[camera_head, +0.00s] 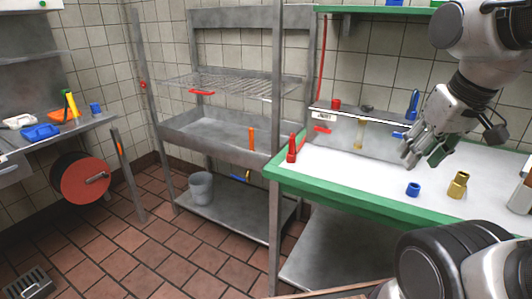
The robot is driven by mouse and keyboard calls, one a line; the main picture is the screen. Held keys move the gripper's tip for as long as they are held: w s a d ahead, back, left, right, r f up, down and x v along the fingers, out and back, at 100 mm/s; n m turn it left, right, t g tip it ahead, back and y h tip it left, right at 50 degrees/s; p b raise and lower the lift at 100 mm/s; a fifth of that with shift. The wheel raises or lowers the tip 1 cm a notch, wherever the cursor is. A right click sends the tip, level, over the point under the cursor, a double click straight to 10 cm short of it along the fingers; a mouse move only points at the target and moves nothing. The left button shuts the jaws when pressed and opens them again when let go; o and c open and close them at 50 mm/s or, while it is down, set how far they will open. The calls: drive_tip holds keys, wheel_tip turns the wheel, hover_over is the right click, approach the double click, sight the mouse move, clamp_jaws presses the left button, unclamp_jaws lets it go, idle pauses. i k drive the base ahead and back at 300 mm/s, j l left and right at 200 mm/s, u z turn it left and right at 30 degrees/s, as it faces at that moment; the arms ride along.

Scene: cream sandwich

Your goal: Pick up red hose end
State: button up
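A red nozzle-like piece (292,148) stands upright at the left corner of the green-edged white table (350,195); it looks like the red hose end. A smaller red piece (336,104) sits on the narrow ledge behind the table. My gripper (423,156) is above the right part of the table, pointing down, with its fingers apart. I see nothing held between them. It is well to the right of the upright red piece and apart from it.
A blue ring (413,189) and a brass fitting (457,185) stand on the table. A blue piece (413,103) stands upright behind. A metal rack (215,133) is left of the table, with a grey bucket (201,188) below. A red reel (82,178) is far left.

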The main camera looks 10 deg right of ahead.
sight(291, 141)
drive_tip(key=i+j+z, duration=0.3)
drive_tip(key=j, duration=0.3)
drive_tip(key=i+j+z, duration=0.35)
drive_tip(key=j, duration=0.35)
drive_tip(key=i, duration=0.05)
